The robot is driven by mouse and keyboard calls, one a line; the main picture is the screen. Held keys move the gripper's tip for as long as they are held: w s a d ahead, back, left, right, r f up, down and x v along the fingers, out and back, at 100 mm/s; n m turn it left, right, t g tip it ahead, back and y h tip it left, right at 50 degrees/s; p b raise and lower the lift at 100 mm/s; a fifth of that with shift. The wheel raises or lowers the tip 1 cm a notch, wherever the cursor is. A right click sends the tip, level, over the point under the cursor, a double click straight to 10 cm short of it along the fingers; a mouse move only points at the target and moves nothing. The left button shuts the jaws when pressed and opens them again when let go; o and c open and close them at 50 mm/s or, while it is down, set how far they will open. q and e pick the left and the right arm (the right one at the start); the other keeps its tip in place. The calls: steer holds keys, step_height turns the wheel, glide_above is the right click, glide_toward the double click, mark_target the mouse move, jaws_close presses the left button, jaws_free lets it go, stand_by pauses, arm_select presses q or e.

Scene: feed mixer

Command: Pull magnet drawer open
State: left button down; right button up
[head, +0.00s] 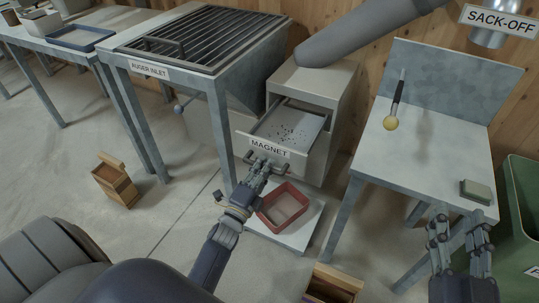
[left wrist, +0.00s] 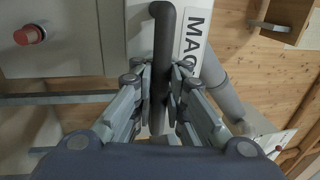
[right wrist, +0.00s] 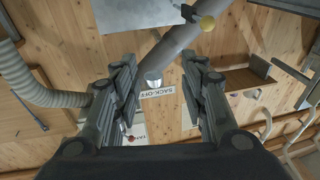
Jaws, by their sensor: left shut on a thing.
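The magnet drawer (head: 270,146) is pulled out of its grey cabinet (head: 318,84) in the head view. A grey plate with dark specks (head: 293,128) shows inside it. Its front carries a MAGNET label, which also shows in the left wrist view (left wrist: 191,38). My left gripper (head: 264,168) is at the drawer front. In the left wrist view, its fingers are shut on the dark bar handle (left wrist: 161,50), one on each side. My right gripper (head: 458,228) is open and empty at the lower right, away from the drawer.
A red tray (head: 264,212) sits on a low pale platform (head: 252,222) below the drawer. The auger inlet table (head: 165,80) stands left. The sack-off bench (head: 430,150) stands right, with a yellow-ended tool (head: 390,123), a sponge-like block (head: 477,191) and a green bin (head: 522,215) beside it.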

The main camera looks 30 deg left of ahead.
arm_select(q)
steer(key=shift+s+f, duration=0.2)
steer(key=shift+s, duration=0.5)
arm_select(e)
steer(key=shift+d+f+g+h, duration=0.15)
steer(key=shift+f+g, duration=0.15)
steer(key=shift+f, duration=0.3)
steer(key=shift+d+f+g+h, duration=0.15)
steer(key=shift+f+g, duration=0.15)
steer(key=shift+f, duration=0.3)
steer(key=shift+a, duration=0.1)
arm_select(q)
steer(key=c, duration=1.6)
jaws_free()
steer(key=shift+r, duration=0.1)
steer(key=s+f, duration=0.2)
steer(key=s, duration=0.9)
steer(key=shift+s+d+f, duration=0.15)
steer(key=shift+s+d, duration=0.25)
steer(key=shift+w, duration=0.1)
